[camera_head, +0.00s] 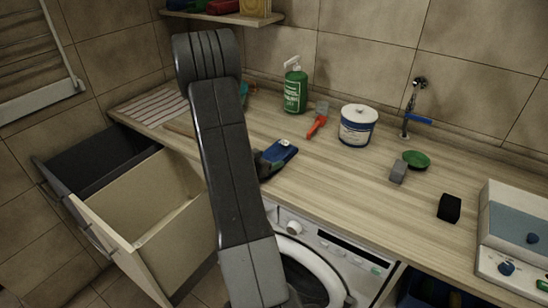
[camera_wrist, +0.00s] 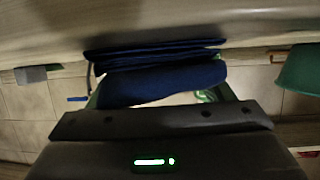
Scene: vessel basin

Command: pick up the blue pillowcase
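The blue pillowcase (camera_head: 283,152) is a small folded bundle on the wooden counter near its front edge, just right of my arm. In the wrist view it (camera_wrist: 160,80) shows as dark blue folded layers across the middle. My gripper (camera_head: 262,165) is at its left side in the head view, partly hidden by my arm. In the wrist view my gripper (camera_wrist: 160,98) has its greenish fingers wide apart, one toward each end of the cloth. The cloth hides the fingertips, so I cannot tell whether they touch it.
On the counter (camera_head: 330,190) stand a green bottle (camera_head: 295,88), a red-handled brush (camera_head: 318,120), a white tub (camera_head: 357,126), a grey block (camera_head: 398,171), a green dish (camera_head: 417,159) and a black block (camera_head: 449,208). An open drawer (camera_head: 150,215) and a washing machine (camera_head: 330,255) are below.

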